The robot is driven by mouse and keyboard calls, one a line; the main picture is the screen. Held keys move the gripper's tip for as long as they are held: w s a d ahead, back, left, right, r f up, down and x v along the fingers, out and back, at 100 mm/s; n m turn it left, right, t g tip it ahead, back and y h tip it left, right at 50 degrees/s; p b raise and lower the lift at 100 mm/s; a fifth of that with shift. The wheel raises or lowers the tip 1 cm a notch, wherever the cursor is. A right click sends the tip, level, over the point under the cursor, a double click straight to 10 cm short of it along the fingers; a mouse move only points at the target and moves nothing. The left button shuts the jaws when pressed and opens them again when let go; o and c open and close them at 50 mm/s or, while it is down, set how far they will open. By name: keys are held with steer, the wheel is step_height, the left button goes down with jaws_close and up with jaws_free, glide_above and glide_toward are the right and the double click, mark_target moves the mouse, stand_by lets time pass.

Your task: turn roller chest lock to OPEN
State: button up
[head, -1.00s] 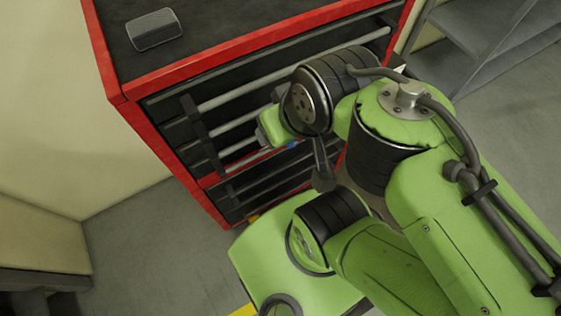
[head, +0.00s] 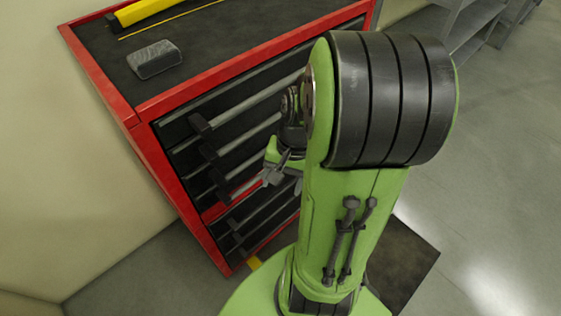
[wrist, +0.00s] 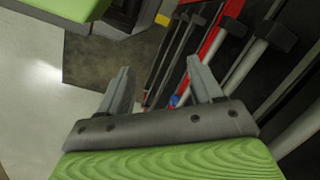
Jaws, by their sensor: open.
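The red roller chest (head: 173,180) with black drawers and long grey handles stands left of my arm in the head view. Its red frame (wrist: 211,42) also shows in the wrist view. A small blue spot (wrist: 174,100) lies by that frame, beside my right finger; I cannot tell whether it is the lock. No lock position or OPEN mark is readable. My gripper (head: 270,178) is in front of the drawers, partly hidden by my arm. In the wrist view my gripper (wrist: 160,68) is open, with nothing between its fingers.
A grey block (head: 155,60) and a yellow tool (head: 150,9) lie on the chest top. Grey shelving (head: 465,25) stands at the back right. A dark mat (head: 405,260) lies on the floor, which is otherwise clear at right.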

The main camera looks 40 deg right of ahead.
steer(key=s+d+f+m+t+y+b, duration=0.1)
steer(key=d+f+m+t+y+b, duration=0.15)
steer(key=f+m, duration=0.55)
steer(key=s+d+f+m+t+y+b, duration=0.2)
steer(key=d+f+m+t+y, duration=0.3)
steer(key=f, duration=0.4)
steer(key=s+d+f+m+t+h+b, duration=0.1)
steer(key=d+f+m+t+h+b, duration=0.15)
steer(key=m+t+h, duration=0.4)
steer(key=d+f+m+t+h+b, duration=0.1)
steer(key=d+m+t+h, duration=0.2)
steer(key=m, duration=0.6)
steer(key=w+b, duration=0.3)
steer(key=w, duration=1.2)
steer(key=shift+d+y, duration=0.3)
steer(key=shift+d, duration=0.05)
steer(key=shift+r, duration=0.1)
steer(key=c, duration=1.1)
steer(key=shift+o, duration=0.2)
steer(key=shift+n, duration=0.25)
